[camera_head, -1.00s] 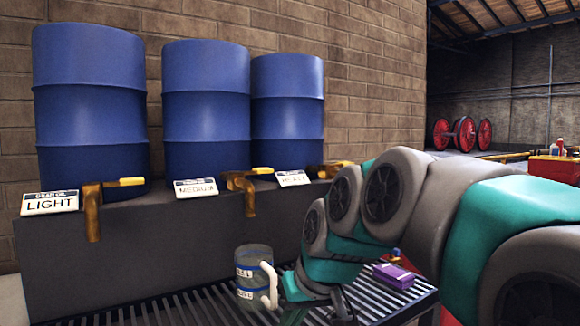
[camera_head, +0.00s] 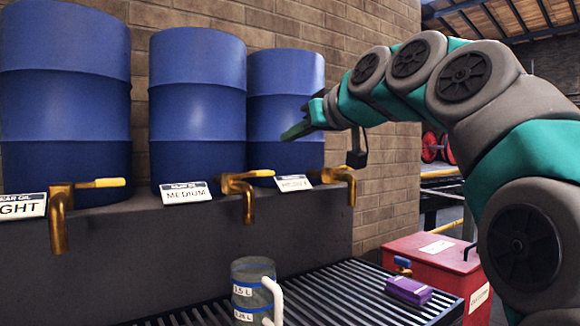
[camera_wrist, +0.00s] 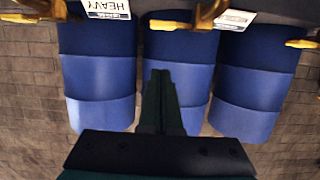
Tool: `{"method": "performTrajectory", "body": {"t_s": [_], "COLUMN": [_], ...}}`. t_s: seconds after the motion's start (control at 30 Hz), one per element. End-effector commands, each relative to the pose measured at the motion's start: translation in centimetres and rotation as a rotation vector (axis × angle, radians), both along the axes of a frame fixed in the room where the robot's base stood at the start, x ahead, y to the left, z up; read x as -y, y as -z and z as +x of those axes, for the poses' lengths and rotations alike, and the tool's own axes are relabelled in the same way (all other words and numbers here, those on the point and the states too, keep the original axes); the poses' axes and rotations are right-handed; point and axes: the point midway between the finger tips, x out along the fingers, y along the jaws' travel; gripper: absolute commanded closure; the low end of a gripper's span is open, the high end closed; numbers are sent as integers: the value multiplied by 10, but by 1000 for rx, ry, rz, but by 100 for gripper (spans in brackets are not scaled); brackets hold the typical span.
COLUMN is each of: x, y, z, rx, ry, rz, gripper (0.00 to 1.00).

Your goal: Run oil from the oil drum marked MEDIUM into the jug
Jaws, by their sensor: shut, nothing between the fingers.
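The blue MEDIUM drum (camera_head: 197,115) stands in the middle of the row, its label (camera_head: 186,193) in front. Its brass tap (camera_head: 248,205) has a yellow-tipped lever (camera_head: 262,173) pointing sideways to the right. The jug (camera_head: 252,277), greenish and see-through with a white handle, stands upright on the slatted grate, below that tap's spout in the picture. I cannot see oil flowing. My gripper (camera_head: 288,134) is shut and empty, raised in front of the drums, above the tap levers. In the upside-down wrist view its fingers (camera_wrist: 160,73) overlap the MEDIUM drum (camera_wrist: 184,48), with its lever (camera_wrist: 168,24) beyond the tips.
The LIGHT drum (camera_head: 65,100) and HEAVY drum (camera_head: 285,105) flank it, each with a similar tap. A purple box (camera_head: 408,291) lies on the slatted grate (camera_head: 335,295). A red chest (camera_head: 430,262) stands at right. The space before the drums is open.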

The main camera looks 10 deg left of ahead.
Motion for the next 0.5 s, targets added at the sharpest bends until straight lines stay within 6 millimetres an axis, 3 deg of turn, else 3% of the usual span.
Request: {"method": "performTrajectory", "body": {"t_s": [0.5], "x": [-4], "y": [-8], "z": [0], "rx": [23], "ry": [-11], "rz": [11], "gripper": [100]}}
